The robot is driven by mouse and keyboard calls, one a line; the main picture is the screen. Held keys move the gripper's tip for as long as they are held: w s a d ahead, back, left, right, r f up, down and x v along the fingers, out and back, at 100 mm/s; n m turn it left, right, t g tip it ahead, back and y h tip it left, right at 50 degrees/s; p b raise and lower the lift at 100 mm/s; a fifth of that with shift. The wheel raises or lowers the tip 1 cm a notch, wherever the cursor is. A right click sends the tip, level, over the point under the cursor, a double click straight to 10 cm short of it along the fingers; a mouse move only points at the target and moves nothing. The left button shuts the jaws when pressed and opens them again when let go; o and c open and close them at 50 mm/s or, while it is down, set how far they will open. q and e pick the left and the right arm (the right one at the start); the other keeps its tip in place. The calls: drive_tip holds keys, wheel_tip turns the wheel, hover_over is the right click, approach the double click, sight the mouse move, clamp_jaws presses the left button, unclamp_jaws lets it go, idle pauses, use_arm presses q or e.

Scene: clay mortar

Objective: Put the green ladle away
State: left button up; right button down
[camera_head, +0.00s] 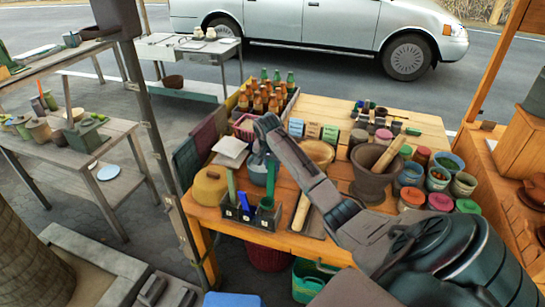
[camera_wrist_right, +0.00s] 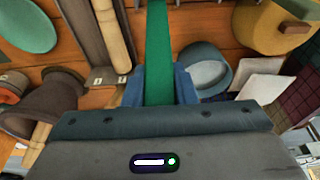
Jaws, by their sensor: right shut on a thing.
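The green ladle (camera_wrist_right: 158,45) is held by my right gripper (camera_wrist_right: 158,88), whose blue fingers are shut on its handle in the right wrist view. In the head view my right gripper (camera_head: 262,158) points down beside the blue-grey pot. The ladle (camera_head: 270,178) hangs below it, with its green lower end at the right part of a dark utensil rack (camera_head: 249,219). I cannot tell whether that end is inside the rack or just above it. A green upright piece and a blue piece stand in the rack's other parts. My left gripper is not in view.
The blue-grey pot (camera_head: 258,176) and a yellow domed thing (camera_head: 210,186) stand close to the rack. A rolling pin (camera_head: 301,212) lies to its right. The mortar (camera_head: 375,172) and several jars crowd the table's right side. Bottles (camera_head: 267,96) stand at the back.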

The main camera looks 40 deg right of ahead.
sight(273, 177)
drive_tip(key=x, duration=0.1)
drive_tip(key=b+x, duration=0.1)
drive_tip(key=x, duration=0.1)
drive_tip(key=shift+s+a+f, duration=0.2)
drive_tip(key=shift+f, duration=0.3)
drive_tip(key=shift+a+b+x, duration=0.25)
drive_tip(key=shift+b+x, duration=0.35)
drive_tip(key=shift+x, duration=0.6)
drive_tip(key=shift+s+f+b, duration=0.1)
drive_tip(key=shift+f+b, duration=0.35)
drive_tip(key=shift+f, duration=0.85)
drive_tip(key=c, duration=1.1)
unclamp_jaws()
drive_tip(key=b+v, duration=0.3)
drive_tip(key=v, duration=0.7)
drive_tip(key=shift+a+r, duration=0.1)
drive_tip(key=shift+r, duration=0.25)
